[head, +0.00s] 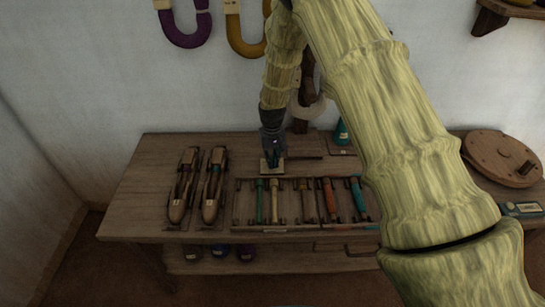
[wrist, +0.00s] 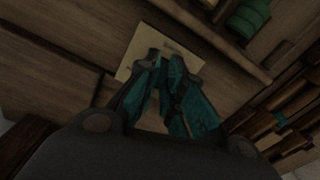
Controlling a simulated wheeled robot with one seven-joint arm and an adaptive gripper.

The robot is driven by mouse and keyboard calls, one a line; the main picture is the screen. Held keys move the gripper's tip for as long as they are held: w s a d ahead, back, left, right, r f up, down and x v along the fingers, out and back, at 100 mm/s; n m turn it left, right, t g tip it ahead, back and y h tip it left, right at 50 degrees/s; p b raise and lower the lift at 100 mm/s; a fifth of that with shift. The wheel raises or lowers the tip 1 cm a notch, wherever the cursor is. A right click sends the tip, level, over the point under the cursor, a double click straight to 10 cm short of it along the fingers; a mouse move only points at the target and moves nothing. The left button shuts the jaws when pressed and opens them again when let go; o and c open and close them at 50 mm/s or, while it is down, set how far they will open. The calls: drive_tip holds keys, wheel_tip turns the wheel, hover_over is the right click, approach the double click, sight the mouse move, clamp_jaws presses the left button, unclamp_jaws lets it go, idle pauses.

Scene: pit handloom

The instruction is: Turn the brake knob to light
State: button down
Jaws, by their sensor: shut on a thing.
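My gripper (head: 271,157) is at the back of the wooden bench, pointing down over a small pale plate (head: 265,168). In the wrist view my gripper (wrist: 172,62) shows dark teal fingers angled in towards each other, with the pale plate (wrist: 134,52) just beyond the tips. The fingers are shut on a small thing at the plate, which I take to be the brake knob. The knob itself is mostly hidden by the fingers, so its setting and any marks cannot be read.
A rack (head: 293,222) with several coloured bobbins lies in front of my gripper. Two wooden shuttles (head: 213,186) lie to its left. A teal cone (head: 341,132) stands to its right, and a round wooden lid (head: 501,158) lies at the far right. My arm covers part of the bench.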

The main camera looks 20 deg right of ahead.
drive_tip(key=shift+m+p, duration=0.35)
drive_tip(key=shift+m, duration=0.85)
drive_tip(key=c, duration=1.5)
unclamp_jaws()
drive_tip(key=shift+c, duration=0.2)
drive_tip(key=shift+r, duration=0.15)
wheel_tip(320, 180, up, 12)
